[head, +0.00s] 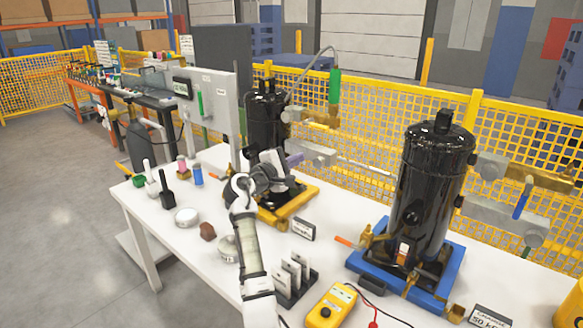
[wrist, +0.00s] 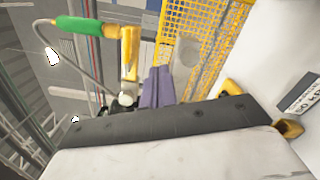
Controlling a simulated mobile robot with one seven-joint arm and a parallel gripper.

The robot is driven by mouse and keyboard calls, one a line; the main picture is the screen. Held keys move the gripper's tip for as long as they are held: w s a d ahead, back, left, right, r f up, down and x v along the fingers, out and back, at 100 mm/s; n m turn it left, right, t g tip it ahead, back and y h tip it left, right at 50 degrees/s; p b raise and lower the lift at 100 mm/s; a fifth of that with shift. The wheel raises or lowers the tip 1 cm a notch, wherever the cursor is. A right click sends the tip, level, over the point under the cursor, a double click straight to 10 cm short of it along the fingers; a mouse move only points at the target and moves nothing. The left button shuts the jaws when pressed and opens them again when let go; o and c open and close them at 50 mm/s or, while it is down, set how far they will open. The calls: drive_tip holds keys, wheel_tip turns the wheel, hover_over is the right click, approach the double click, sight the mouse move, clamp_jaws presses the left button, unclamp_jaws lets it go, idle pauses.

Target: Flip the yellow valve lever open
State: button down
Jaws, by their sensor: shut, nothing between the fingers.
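My gripper (head: 277,172) is in front of the left black compressor (head: 266,120), over its yellow base (head: 283,213). It is shut and empty. It hides the compressor's lower body, and its fingertips are hard to make out. I cannot make out a clearly yellow valve lever in either view; it may be behind my gripper. A purple lever (head: 295,159) sits just right of my gripper; it also shows in the wrist view (wrist: 157,87).
The right black compressor (head: 432,190) stands on a blue base (head: 452,268). A green-handled hose fitting (head: 334,88) rises behind the left one. A yellow meter (head: 331,306), a black rack (head: 290,290) and a label (head: 303,229) occupy the white table (head: 150,212). Yellow mesh fence (head: 510,135) runs behind.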

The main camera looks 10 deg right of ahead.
drive_tip(key=shift+v, duration=0.95)
